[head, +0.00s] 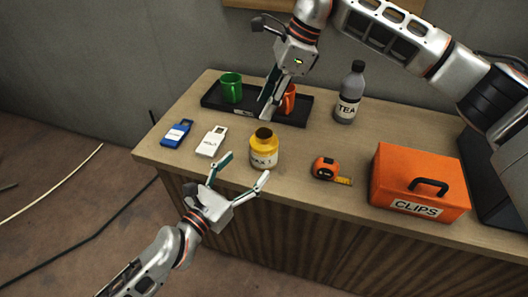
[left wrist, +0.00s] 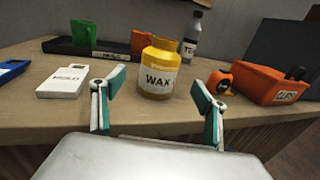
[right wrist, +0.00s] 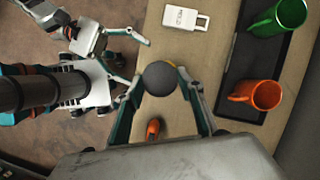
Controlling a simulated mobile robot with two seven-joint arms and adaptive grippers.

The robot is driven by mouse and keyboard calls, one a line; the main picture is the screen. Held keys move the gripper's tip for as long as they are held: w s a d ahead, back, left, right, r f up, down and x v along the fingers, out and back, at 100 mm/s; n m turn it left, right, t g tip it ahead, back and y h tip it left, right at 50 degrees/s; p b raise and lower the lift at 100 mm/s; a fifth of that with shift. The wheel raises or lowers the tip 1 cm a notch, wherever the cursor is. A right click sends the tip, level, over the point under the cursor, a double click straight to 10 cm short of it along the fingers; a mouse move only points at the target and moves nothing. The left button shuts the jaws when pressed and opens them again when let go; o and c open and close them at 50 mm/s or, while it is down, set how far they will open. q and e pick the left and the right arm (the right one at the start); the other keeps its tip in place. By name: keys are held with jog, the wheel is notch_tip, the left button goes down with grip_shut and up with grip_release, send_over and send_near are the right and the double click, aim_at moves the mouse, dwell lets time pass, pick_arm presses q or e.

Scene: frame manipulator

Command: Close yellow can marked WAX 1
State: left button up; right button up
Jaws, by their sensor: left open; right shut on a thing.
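The yellow can (head: 264,152) marked WAX 1 stands upright near the table's front edge. It is centred between the fingers in the left wrist view (left wrist: 158,76), where no dark lid shows on its neck. My left gripper (head: 243,170) is open and empty, in front of the can and apart from it. My right gripper (head: 266,114) is shut on a round dark lid (right wrist: 160,78), seen in the right wrist view above the can and hiding most of it. In the head view, the can's top looks dark; I cannot tell lid from mouth there.
A black tray (head: 215,99) with a green mug (head: 231,87) and an orange mug (head: 289,99) lies behind. A blue tag (head: 176,133) and white tag (head: 212,141) lie left. A tape measure (head: 325,168), orange CLIPS box (head: 420,178) and TEA bottle (head: 349,95) stand right.

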pick_arm(q)
jog(key=x, duration=1)
jog(key=shift+w, duration=0.1)
jog(key=c, duration=1.7)
pick_arm(e)
send_over(263, 133)
jog(key=d, duration=0.1)
jog(key=shift+f, duration=2.5)
jog(key=shift+f, duration=0.9)
jog(key=shift+f, duration=0.55)
